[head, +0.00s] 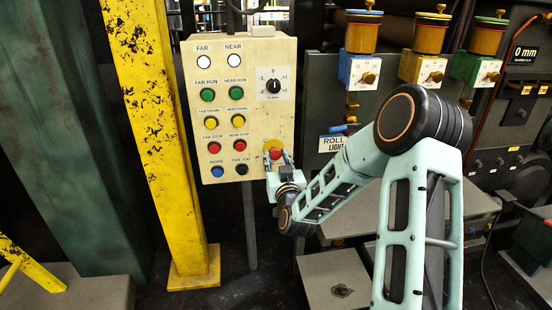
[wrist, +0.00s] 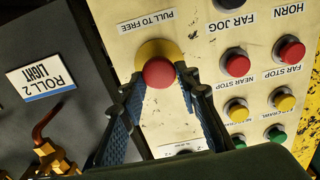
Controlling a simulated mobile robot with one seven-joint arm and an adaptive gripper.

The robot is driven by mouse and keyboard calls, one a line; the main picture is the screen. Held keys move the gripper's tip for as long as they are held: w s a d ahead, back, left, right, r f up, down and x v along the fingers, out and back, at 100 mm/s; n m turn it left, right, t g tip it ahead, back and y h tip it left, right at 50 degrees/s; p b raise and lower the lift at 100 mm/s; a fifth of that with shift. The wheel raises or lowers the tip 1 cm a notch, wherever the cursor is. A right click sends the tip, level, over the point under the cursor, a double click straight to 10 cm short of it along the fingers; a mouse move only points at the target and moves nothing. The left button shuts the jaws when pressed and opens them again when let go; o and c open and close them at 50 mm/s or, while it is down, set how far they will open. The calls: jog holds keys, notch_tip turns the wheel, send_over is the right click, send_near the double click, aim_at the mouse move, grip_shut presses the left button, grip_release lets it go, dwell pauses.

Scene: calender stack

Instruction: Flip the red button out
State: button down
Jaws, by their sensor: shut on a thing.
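The red button (head: 275,153) is a round red knob on a yellow base at the lower right of the cream control panel (head: 262,115). In the wrist view, which shows the panel upside down, the red button (wrist: 158,72) sits by a "PULL TO FREE" label (wrist: 146,22). My gripper (head: 278,160) is at the panel face, shut on the red button. In the wrist view its blue-padded fingers (wrist: 158,88) stand on either side of the knob. The exact contact at the fingertips is partly hidden.
Other push buttons sit beside it, including a black FAR JOG button (head: 241,170) and a red near-stop button (head: 239,146). A yellow post (head: 155,130) stands left of the panel. A "ROLL 2 LIGHT" sign (wrist: 48,80) and brass fittings (wrist: 48,158) lie to the other side.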

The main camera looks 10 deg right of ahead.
jog(key=shift+s+f, duration=0.15)
jog(key=shift+f, duration=0.05)
jog(key=c, duration=1.8)
grip_release()
jog(key=shift+o, duration=1.4)
jog(key=shift+s+r, duration=0.1)
jog(key=shift+r, duration=0.05)
jog(key=s, duration=1.2)
